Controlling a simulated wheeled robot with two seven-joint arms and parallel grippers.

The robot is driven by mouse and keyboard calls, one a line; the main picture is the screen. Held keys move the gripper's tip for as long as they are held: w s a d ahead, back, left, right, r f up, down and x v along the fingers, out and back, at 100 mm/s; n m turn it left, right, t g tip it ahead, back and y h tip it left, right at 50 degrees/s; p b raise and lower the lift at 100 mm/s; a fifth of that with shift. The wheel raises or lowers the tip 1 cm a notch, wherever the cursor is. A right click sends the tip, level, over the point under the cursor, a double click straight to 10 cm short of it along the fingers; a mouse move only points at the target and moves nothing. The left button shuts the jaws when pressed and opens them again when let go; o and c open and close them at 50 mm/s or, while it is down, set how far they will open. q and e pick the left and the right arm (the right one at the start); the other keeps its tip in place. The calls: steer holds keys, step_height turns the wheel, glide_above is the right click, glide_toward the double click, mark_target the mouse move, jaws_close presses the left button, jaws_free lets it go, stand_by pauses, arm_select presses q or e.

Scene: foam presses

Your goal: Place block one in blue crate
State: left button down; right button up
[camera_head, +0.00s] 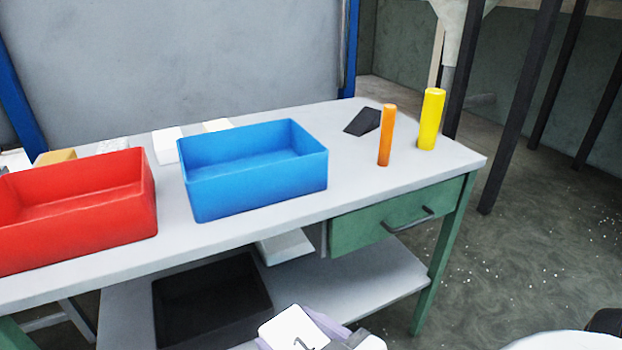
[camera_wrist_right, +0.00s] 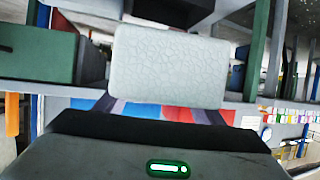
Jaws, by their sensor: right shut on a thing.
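A white block (camera_head: 290,328) with a dark mark on its face, partly cut off, shows at the bottom edge of the head view. My right gripper (camera_head: 318,331) is shut on it. In the right wrist view the block (camera_wrist_right: 170,66) shows a pale, textured face between the dark fingers of my right gripper (camera_wrist_right: 165,108). The blue crate (camera_head: 262,184) stands on the table, beyond and above the held block in the head view. The part of its inside that shows looks empty. My left gripper is not in view.
A red crate (camera_head: 85,222) stands left of the blue one on the table (camera_head: 365,188). An orange cylinder (camera_head: 386,135), a yellow cylinder (camera_head: 430,119) and a dark wedge (camera_head: 363,121) stand at the right. A black bin (camera_head: 210,310) is on the lower shelf.

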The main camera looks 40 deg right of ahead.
steer(key=shift+w+a+r, duration=0.15)
steer(key=shift+a, duration=0.1)
steer(key=shift+r, duration=0.1)
steer(key=shift+d+r+p, duration=0.2)
steer(key=shift+p, duration=0.1)
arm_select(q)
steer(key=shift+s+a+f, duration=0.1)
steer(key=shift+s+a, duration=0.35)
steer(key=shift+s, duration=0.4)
arm_select(e)
steer(key=shift+r, duration=0.15)
